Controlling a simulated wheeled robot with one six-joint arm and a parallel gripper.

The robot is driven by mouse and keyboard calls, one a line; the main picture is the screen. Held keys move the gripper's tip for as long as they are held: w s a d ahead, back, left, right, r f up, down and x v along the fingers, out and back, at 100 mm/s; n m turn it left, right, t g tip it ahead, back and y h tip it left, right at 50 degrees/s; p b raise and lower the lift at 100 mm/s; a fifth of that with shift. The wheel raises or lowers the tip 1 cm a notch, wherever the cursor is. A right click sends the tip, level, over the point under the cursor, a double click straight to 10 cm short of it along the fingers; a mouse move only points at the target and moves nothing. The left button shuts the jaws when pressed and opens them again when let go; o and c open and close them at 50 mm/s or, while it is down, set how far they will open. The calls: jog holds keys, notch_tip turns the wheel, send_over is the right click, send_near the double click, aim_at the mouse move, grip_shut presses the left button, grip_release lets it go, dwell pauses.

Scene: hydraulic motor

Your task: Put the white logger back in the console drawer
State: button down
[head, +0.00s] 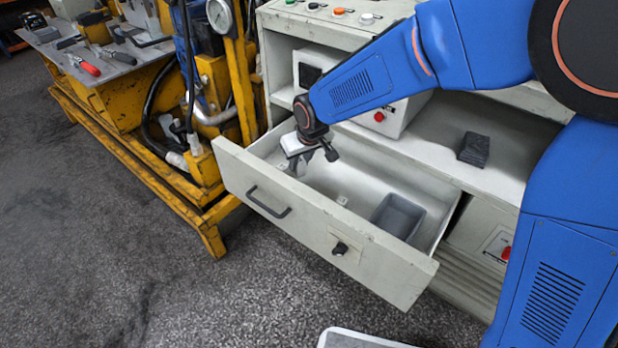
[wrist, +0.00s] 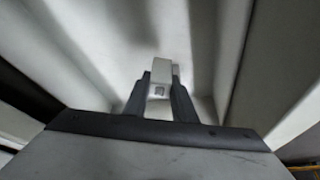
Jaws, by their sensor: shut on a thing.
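The console drawer (head: 318,232) is pulled open, with its pale front panel and black handle facing the floor. My gripper (head: 301,165) is over the left part of the open drawer, pointing down, within its walls in the picture. In the wrist view my gripper (wrist: 160,92) is shut on the white logger (wrist: 160,70), a small white block with a small grey square on its face. Pale drawer surfaces surround it there. In the head view the logger is too small and hidden to make out clearly. Whether it touches the drawer floor I cannot tell.
A grey bin (head: 398,216) sits in the right part of the drawer. A dark block (head: 474,149) lies on the console shelf (head: 505,172) above. A yellow hydraulic frame (head: 205,215) stands close left of the drawer. A pale-rimmed tray (head: 350,338) shows at the bottom edge.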

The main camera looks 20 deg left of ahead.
aim_at(300, 174)
jog(key=shift+f, duration=2.7)
jog(key=shift+f, duration=0.15)
jog(key=c, duration=1.5)
grip_release()
jog(key=shift+o, duration=0.2)
jog(key=v, duration=1.2)
jog(key=shift+d+r, duration=0.1)
jog(key=shift+r, duration=0.1)
